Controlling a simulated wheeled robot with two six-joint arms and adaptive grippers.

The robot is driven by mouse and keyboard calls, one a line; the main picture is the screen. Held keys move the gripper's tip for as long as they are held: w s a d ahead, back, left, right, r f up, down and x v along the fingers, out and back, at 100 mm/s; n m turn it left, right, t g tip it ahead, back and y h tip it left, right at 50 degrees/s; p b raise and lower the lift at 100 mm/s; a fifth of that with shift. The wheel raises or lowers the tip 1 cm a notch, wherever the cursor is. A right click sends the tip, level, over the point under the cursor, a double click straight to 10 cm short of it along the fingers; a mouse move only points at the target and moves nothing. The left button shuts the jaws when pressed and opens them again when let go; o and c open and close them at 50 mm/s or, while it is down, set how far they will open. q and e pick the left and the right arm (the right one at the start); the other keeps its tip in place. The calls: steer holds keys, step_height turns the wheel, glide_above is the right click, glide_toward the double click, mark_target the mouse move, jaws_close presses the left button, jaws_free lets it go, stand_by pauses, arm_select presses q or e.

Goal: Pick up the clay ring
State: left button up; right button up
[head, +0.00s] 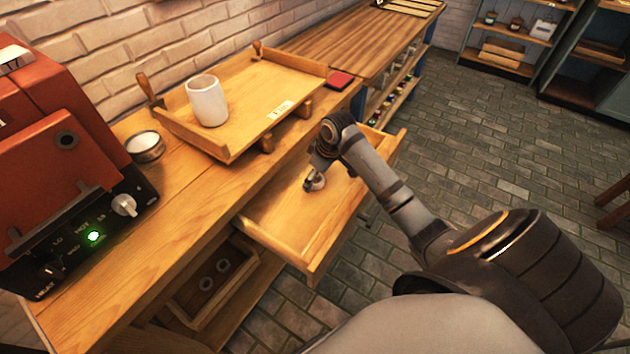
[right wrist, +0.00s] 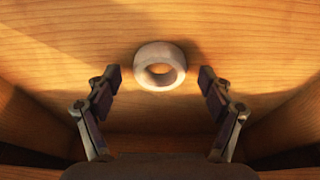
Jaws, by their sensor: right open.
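The clay ring (right wrist: 160,50) is a small pale ring on the wooden bottom of an open drawer (head: 272,227). In the right wrist view it lies just beyond my fingertips, centred between them and apart from both. In the head view the ring (head: 314,183) shows partly under my right gripper (head: 315,176), which reaches down into the drawer. My right gripper (right wrist: 160,82) is open with nothing between its fingers. My left gripper is not in view.
The drawer walls surround my right gripper. On the bench above stand a wooden tray (head: 240,113) with a white cup (head: 207,100), a metal tin (head: 144,147) and a red machine (head: 60,150). A red pad (head: 340,80) lies beside the tray.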

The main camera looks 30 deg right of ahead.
steer(key=c, duration=1.2)
steer(key=shift+c, duration=0.2)
step_height(320, 180, up, 3)
steer(key=shift+f, duration=0.1)
steer(key=s+a+r+p, duration=0.2)
steer(key=s+a+r, duration=0.4)
steer(key=s+r, duration=0.4)
steer(key=shift+s+a, duration=0.4)
steer(key=shift+s, duration=0.8)
